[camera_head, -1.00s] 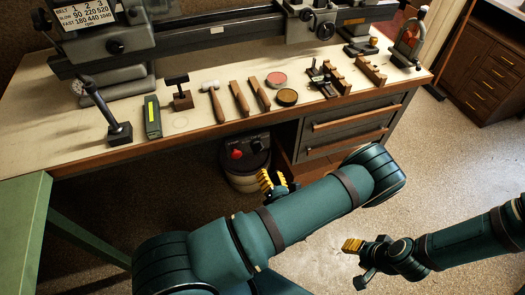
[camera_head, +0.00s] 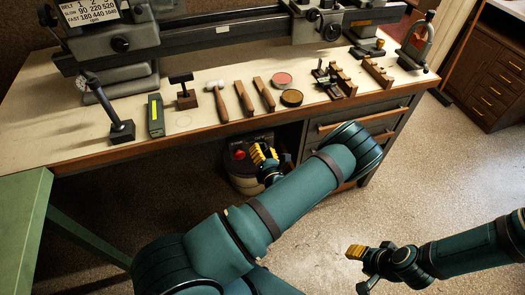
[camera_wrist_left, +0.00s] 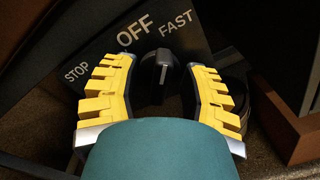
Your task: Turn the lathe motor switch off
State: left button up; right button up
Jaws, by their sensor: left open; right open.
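The lathe motor switch is a black rotary knob (camera_wrist_left: 162,74) on a dark panel (camera_wrist_left: 100,45) marked STOP, OFF and FAST. In the left wrist view its grip stands nearly upright and seems to point between OFF and FAST. My left gripper (camera_wrist_left: 161,64) is open with its yellow fingers on either side of the knob, with visible gaps. In the head view my left gripper (camera_head: 264,156) is under the bench and hides the knob. My right gripper (camera_head: 358,262) is apart at lower right, over the floor; it is open.
A red button (camera_head: 239,154) sits left of my left gripper. The wooden bench (camera_head: 70,120) overhangs the panel, with drawers (camera_head: 345,143) to the right. A hammer (camera_head: 216,100) and other tools lie on top. A green table (camera_head: 22,215) stands at left.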

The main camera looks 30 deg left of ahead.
pick_arm(q)
grip_shut()
jog(key=n+p, duration=0.1)
jog(key=n, duration=0.2)
jog(key=shift+r+n+p, duration=0.15)
jog(key=shift+n+p, duration=0.15)
jog(key=shift+p, duration=0.05)
jog(key=shift+n+p, duration=0.55)
jog(key=shift+n, duration=1.45)
grip_release()
